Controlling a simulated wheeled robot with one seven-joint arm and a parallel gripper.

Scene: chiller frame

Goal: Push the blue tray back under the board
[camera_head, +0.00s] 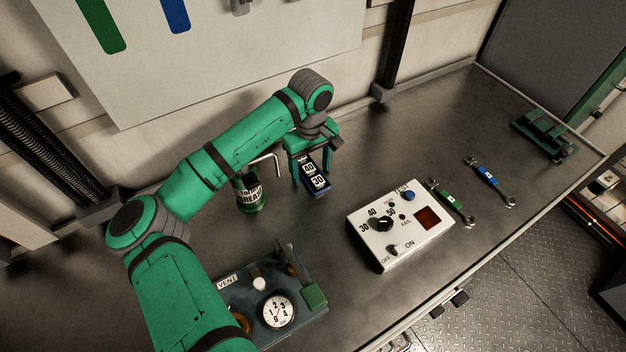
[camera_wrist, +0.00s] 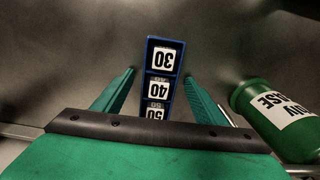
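The blue tray (camera_head: 318,188) is narrow and holds number blocks. It stands on the metal bench beneath my gripper (camera_head: 313,168). In the wrist view the blue tray (camera_wrist: 148,60) shows blocks reading 30, 40 and 50, upside down. My gripper (camera_wrist: 159,78) is open, with one green finger on each side of the tray. Gaps show between the fingers and the tray's sides. The tray's near end is hidden behind my gripper's body. A pale board (camera_head: 220,55) with green and blue strips is on the wall behind the bench.
A green grease can (camera_head: 250,194) stands close left of my gripper. A white control box (camera_head: 402,225), two wrenches (camera_head: 452,203) (camera_head: 490,181) and a green fixture (camera_head: 543,135) are to the right. A vent gauge panel (camera_head: 275,310) is at the front.

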